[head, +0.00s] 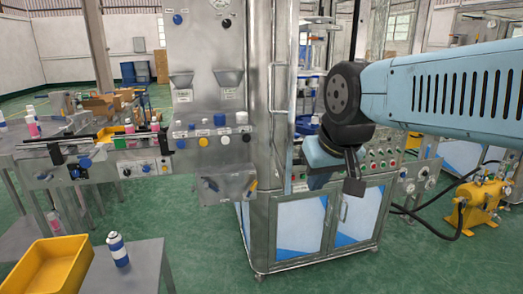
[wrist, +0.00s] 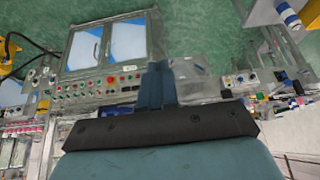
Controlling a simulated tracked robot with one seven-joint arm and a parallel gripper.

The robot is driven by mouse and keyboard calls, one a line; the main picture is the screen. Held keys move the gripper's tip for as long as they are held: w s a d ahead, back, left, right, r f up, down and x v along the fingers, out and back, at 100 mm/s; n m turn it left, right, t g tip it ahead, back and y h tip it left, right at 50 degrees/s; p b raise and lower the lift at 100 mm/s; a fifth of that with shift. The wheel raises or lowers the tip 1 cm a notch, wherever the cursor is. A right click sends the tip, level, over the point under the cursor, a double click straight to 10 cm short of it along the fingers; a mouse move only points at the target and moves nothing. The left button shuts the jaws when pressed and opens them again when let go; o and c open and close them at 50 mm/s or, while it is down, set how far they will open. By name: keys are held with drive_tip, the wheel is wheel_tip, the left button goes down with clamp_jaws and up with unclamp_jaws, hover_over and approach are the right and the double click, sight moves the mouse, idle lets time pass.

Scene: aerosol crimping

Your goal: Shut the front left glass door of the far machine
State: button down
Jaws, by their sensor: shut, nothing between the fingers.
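A steel machine (head: 262,205) with a button panel stands in the middle of the head view. At its upper left front, a tall steel-framed door (head: 284,80) with a vertical handle shows nearly edge-on; it appears swung outward, but its exact angle is unclear. My gripper (head: 353,186) is shut and empty, pointing down in front of the button panel, to the right of the door and apart from it. My arm hides part of the machine's upper right. The wrist view shows my gripper (wrist: 156,72) over the machine's front, with the button panel (wrist: 90,90) beside it.
Lower cabinet doors (head: 300,225) are shut. A nearer steel control panel (head: 212,100) stands left of the machine. A yellow pump (head: 485,205) with hoses stands right. Green floor in front is clear.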

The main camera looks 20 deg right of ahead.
drive_tip(key=shift+w+d, duration=0.15)
drive_tip(key=shift+w, duration=0.2)
drive_tip(key=w+a+m+g+h, duration=0.1)
drive_tip(key=w+a+m+h, duration=0.2)
drive_tip(key=w, duration=1)
drive_tip(key=w+a+g+h, duration=0.1)
drive_tip(key=w+a+h, duration=0.35)
drive_tip(key=w, duration=0.95)
approach(282, 164)
wheel_tip(282, 164, down, 2)
drive_tip(key=a, duration=0.1)
drive_tip(key=shift+w+d+f+y, duration=0.15)
drive_tip(key=shift+d+y, duration=0.1)
drive_tip(key=shift+d, duration=0.7)
drive_tip(key=shift+w+d+f+y, duration=0.1)
drive_tip(key=shift+d+f+y, duration=0.1)
drive_tip(key=shift+d, duration=0.8)
